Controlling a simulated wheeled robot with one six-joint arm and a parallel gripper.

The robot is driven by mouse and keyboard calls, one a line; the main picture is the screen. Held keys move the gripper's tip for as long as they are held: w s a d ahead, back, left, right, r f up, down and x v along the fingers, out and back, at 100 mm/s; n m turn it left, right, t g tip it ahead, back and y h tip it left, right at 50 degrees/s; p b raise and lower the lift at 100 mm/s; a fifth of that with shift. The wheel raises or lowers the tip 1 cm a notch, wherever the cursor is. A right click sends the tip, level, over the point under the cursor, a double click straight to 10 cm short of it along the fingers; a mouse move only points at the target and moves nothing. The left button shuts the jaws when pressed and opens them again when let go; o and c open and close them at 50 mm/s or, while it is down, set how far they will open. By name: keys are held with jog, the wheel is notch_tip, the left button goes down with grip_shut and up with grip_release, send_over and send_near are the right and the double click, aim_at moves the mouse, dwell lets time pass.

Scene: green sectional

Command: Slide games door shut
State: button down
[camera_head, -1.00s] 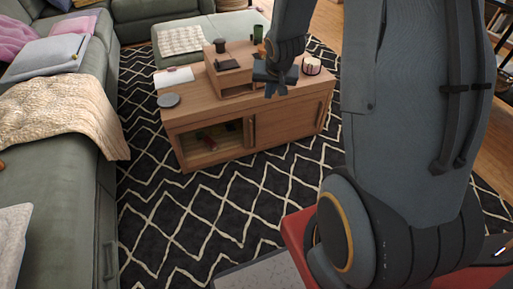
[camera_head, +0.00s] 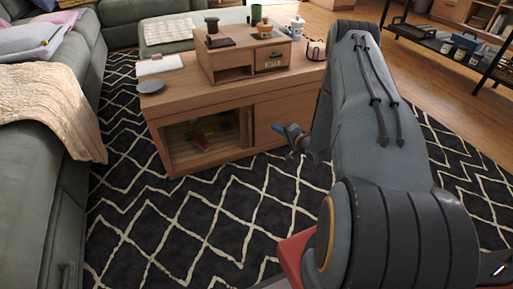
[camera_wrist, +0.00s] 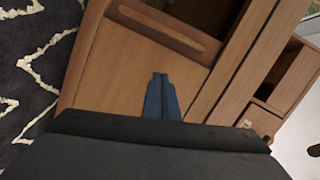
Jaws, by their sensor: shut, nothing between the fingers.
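The wooden coffee table (camera_head: 180,86) stands on the rug with a cabinet in its front. Its left compartment (camera_head: 178,143) is open and holds small red and dark items. The plain sliding door (camera_head: 285,108) covers the right part of the front. In the wrist view the door (camera_wrist: 115,75) shows with its long upright handle (camera_wrist: 170,28) beside the dark opening. My gripper (camera_head: 277,128) is shut and empty in front of the door, to the right of the opening. Its blue fingertips (camera_wrist: 160,78) point at the door panel, short of the handle in the picture; contact cannot be told.
A small wooden organiser (camera_head: 225,66) with a drawer, cups and a dark pad stands on the tabletop. A grey disc (camera_head: 151,87) lies near its left corner. A green sofa (camera_head: 35,170) lines the left side. The patterned rug (camera_head: 200,220) in front is clear.

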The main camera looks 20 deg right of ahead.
aim_at(260, 132)
jog(key=s+f+m+t+y+b, duration=0.1)
jog(key=s+f+m+t+b, duration=0.3)
jog(key=f, duration=0.6)
jog(key=shift+n+g, duration=0.7)
jog(key=shift+g, duration=0.1)
jog(key=b+x, duration=0.5)
jog(key=x, duration=0.6)
jog(key=shift+w+b, duration=0.1)
jog(key=shift+b, duration=0.2)
jog(key=a, duration=0.2)
jog(key=shift+s+a+r+b, duration=0.1)
jog(key=shift+s+a+b, duration=0.15)
jog(key=shift+b, duration=0.15)
jog(key=shift+a+r, duration=0.1)
jog(key=shift+a, duration=0.55)
